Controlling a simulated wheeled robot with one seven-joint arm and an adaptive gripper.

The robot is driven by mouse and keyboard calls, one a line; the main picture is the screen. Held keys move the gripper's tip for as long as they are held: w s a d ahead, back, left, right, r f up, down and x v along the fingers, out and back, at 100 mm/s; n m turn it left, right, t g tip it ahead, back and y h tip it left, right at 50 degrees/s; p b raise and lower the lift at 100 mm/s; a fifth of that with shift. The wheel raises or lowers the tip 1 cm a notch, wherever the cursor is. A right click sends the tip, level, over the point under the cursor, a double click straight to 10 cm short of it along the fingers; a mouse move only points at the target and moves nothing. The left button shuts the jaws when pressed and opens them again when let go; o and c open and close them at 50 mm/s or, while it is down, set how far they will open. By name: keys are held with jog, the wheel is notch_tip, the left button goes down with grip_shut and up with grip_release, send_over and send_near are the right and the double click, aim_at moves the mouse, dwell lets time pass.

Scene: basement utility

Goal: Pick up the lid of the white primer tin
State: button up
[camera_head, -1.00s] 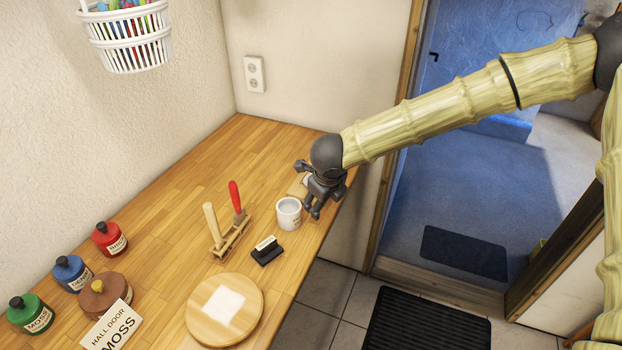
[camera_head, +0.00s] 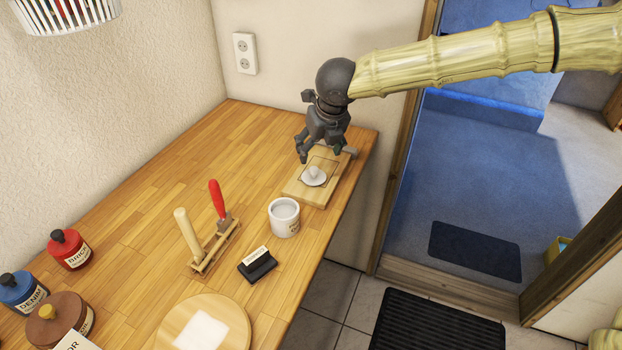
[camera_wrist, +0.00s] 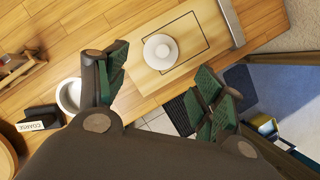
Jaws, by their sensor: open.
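The white lid (camera_head: 314,178), a round disc with a knob on top, lies on a pale wooden board (camera_head: 296,193) near the bench's far right corner. My gripper (camera_head: 320,156) is open and empty, above and just behind the lid in the head view. In the wrist view the lid lies beyond the gap between my green-padded fingers (camera_wrist: 162,88), apart from them.
A rack (camera_head: 215,248) holds two upright-handled tools, red and pale wood. A black labelled block (camera_head: 257,266) and a round wooden board (camera_head: 178,330) lie nearer. Coloured bottles (camera_head: 69,250) stand at left. A wall and door frame (camera_head: 408,140) are close behind my gripper.

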jog(key=f, duration=0.1)
send_over(314, 169)
jog(key=s, duration=0.2)
jog(key=f, duration=0.4)
jog(key=shift+w+f+p, duration=0.2)
jog(key=shift+f+p, duration=0.05)
jog(key=shift+p, duration=0.15)
jog(key=shift+d+p+x, duration=0.2)
jog(key=shift+p+x, duration=0.4)
jog(key=shift+x, duration=0.85)
jog(key=shift+d+p+x, duration=0.2)
jog(key=shift+p+x, duration=0.4)
jog(key=shift+x, duration=0.9)
jog(key=c, duration=0.7)
